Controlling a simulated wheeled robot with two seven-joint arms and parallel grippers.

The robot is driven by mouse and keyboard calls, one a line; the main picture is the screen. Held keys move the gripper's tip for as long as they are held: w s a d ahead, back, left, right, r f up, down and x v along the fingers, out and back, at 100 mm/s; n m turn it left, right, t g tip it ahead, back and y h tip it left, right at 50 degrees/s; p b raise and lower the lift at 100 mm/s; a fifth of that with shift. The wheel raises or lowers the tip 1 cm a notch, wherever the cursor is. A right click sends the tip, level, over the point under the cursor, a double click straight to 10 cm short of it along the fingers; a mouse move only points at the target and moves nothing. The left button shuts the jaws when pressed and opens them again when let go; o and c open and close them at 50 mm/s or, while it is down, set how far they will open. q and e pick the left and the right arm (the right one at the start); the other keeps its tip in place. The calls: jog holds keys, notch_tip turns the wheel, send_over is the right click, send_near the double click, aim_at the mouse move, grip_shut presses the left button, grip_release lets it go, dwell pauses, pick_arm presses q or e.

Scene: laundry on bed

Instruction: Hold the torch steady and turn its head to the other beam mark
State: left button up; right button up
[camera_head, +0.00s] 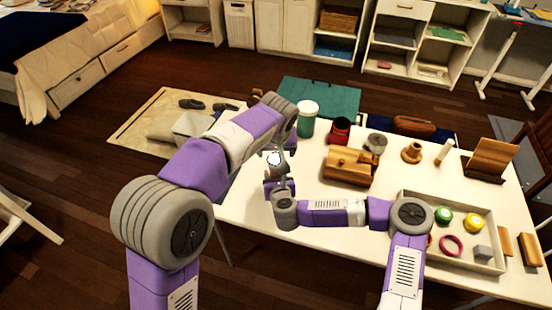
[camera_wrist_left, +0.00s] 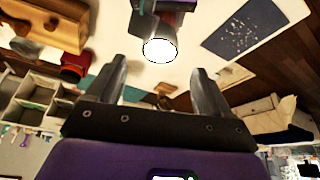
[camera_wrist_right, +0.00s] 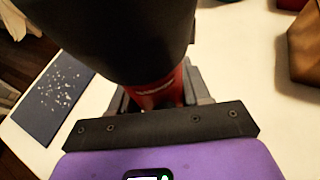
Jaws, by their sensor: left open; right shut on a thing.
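The torch (camera_head: 273,158) stands out above the near left part of the table, its pale lit lens facing up. In the left wrist view the bright white lens (camera_wrist_left: 159,50) and dark head show just beyond the fingertips. My right gripper (camera_wrist_right: 158,97) is shut on the torch's red body; the wide black head (camera_wrist_right: 110,40) fills the upper part of that view. My left gripper (camera_wrist_left: 160,72) is open, its fingers either side of the lens in the picture, apart from the head as far as I can tell. The beam marks cannot be read.
A dark speckled mat (camera_wrist_left: 258,27) lies near the torch.

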aim_at(276, 159)
pick_arm(q)
jog(key=x, duration=0.7)
jog(key=shift+w+f, duration=0.15)
jog(key=c, duration=1)
jog(key=shift+n+y, duration=0.9)
jog(key=shift+n, duration=1.3)
jog(key=o, duration=1)
